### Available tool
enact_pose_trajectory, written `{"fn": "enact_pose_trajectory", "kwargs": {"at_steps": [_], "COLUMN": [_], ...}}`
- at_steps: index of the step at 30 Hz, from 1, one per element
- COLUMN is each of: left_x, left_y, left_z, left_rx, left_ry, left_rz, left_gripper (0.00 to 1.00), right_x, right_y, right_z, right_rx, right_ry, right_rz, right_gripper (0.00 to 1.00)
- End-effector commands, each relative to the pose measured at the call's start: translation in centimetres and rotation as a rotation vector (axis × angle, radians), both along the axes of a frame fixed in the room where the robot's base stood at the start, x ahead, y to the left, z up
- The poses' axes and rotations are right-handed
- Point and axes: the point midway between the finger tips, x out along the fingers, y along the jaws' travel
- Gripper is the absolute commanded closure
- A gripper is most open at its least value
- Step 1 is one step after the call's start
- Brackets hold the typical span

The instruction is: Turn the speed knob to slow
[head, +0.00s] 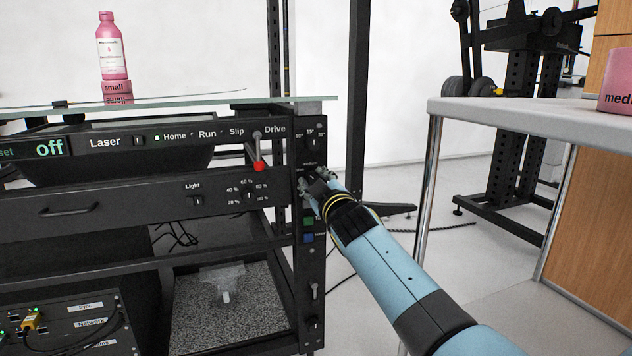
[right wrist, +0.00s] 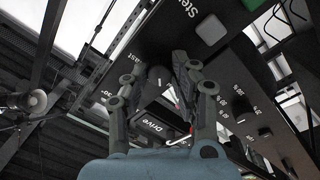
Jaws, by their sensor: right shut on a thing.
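My right gripper (head: 313,181) reaches from the lower right to the black control column (head: 309,285) at the right end of the machine. Its fingers are closed around the dark round speed knob (right wrist: 157,76), which sits between the fingertips in the right wrist view (right wrist: 158,66). In the head view the gripper hides the knob. A label ending in "ast" shows beside the knob in the right wrist view; where the knob's pointer stands cannot be made out. My left gripper is not in view.
Above the gripper is another knob (head: 311,140); below it are a green button (head: 309,221) and a blue one (head: 309,238). A red-tipped lever (head: 258,165) stands close to the left. A white table (head: 530,112) is at right.

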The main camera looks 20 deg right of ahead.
Motion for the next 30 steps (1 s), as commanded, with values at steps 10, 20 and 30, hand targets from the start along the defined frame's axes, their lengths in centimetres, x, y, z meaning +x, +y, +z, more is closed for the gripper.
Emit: {"fn": "enact_pose_trajectory", "kwargs": {"at_steps": [10,20,30], "left_x": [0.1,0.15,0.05], "left_y": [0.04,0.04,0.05], "left_z": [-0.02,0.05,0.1], "left_rx": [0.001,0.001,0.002], "left_ry": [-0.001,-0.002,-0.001], "left_rz": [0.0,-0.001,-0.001], "left_gripper": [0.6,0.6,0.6], "right_x": [-0.06,-0.07,-0.03], "right_y": [0.03,0.02,0.01], "right_z": [-0.26,-0.3,-0.12], "right_rx": [-0.042,-0.042,-0.041], "right_ry": [0.003,0.003,0.0], "right_rz": [0.0,0.0,0.0], "right_gripper": [1.0,0.66,0.51]}}
